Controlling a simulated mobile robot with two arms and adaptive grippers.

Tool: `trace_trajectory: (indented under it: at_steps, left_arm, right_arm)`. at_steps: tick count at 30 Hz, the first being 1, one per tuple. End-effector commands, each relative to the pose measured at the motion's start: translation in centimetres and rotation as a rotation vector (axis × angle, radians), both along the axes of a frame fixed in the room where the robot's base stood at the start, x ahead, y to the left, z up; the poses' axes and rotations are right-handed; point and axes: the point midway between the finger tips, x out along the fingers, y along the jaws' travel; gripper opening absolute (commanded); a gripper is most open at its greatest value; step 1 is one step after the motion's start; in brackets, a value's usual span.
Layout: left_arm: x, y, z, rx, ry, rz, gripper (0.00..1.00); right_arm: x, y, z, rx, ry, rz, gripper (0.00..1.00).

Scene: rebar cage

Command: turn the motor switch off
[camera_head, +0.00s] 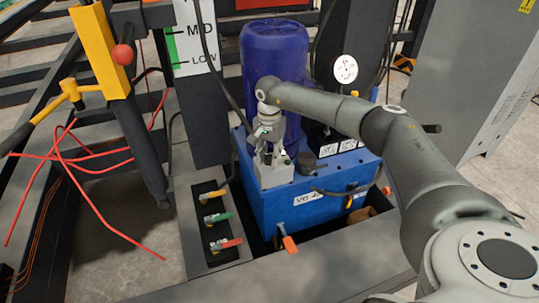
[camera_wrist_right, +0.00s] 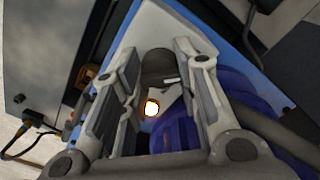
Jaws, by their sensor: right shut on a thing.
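The motor switch is on a small light grey box (camera_head: 274,176) on top of the blue hydraulic unit, in front of the purple motor (camera_head: 275,70). My right gripper (camera_head: 268,152) reaches down onto the top of this box, with its fingers closed in on the switch, which they mostly hide. In the right wrist view, a bright round light (camera_wrist_right: 152,107) shows between the two fingers. A dark round cap (camera_wrist_right: 160,68) lies beyond them. The switch's exact position cannot be made out. My left gripper is not in view.
The blue tank (camera_head: 300,210) stands in a dark tray. Coloured valve handles, including a green one (camera_head: 217,217), sit at its front left. A pressure gauge (camera_head: 344,69) stands behind, and a grey cabinet (camera_head: 470,70) is at right. Red cables hang at left.

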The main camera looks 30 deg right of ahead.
Motion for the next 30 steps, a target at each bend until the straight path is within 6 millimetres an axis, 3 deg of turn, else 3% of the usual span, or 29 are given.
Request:
trace_trajectory:
  at_steps: [9, 10, 15, 25, 30]
  left_arm:
    - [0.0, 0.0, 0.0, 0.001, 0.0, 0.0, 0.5]
    - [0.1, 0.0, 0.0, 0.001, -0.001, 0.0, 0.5]
    - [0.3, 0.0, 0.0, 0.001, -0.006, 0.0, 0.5]
    - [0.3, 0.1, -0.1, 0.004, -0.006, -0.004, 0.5]
    - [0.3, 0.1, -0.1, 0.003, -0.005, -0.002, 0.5]
  right_arm:
    - [0.1, 0.0, 0.1, 0.001, -0.003, 0.004, 0.06]
    - [0.1, 0.0, 0.1, 0.001, -0.003, 0.004, 0.31]
    - [0.1, 0.0, 0.1, -0.001, -0.003, 0.004, 0.53]
    - [0.0, 0.0, 0.2, 0.0, -0.001, 0.002, 0.53]
    - [0.1, 0.0, 2.1, 0.0, -0.004, 0.003, 0.53]
